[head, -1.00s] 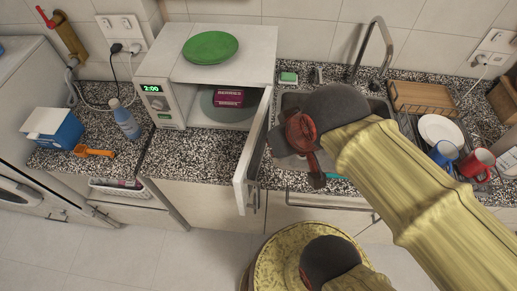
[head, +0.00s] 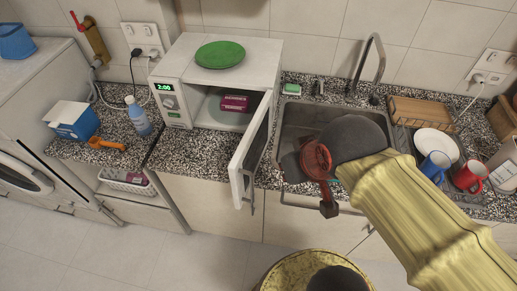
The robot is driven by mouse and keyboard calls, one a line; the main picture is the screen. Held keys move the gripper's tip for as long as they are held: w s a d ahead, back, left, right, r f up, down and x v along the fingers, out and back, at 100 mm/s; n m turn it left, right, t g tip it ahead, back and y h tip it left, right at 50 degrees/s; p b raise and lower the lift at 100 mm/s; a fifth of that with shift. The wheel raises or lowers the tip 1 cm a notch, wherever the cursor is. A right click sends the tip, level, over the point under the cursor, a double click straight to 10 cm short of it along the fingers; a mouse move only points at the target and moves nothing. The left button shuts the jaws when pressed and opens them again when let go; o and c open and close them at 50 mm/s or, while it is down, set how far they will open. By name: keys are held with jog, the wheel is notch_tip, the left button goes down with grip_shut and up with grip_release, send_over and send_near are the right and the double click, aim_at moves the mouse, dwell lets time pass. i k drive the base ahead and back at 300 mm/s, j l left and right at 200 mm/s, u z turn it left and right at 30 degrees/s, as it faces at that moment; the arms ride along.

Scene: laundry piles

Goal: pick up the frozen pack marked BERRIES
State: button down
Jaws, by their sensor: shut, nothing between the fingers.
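The dark red pack (head: 235,103) with white lettering that looks like BERRIES lies inside the open white microwave (head: 172,68), on its round plate (head: 219,112). The microwave door (head: 252,150) is swung out to the front right. The pack's right end is close to the opening's edge.
A green plate (head: 219,55) lies on top of the microwave. The open door stands between my gripper and the microwave's opening. A blue bottle (head: 137,117), orange scoop (head: 106,145) and blue box (head: 73,121) are left. Mugs (head: 467,177) and a dish rack are right.

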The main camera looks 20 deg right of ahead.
aim_at(229, 102)
jog(key=i+j+z, duration=0.1)
jog(key=j, duration=0.35)
jog(key=i+j+z, duration=0.15)
jog(key=j, duration=0.3)
jog(key=i+j+z, duration=0.1)
jog(key=j, duration=0.35)
jog(key=i+j+z, duration=0.1)
jog(key=j, duration=0.4)
jog(key=i, duration=0.1)
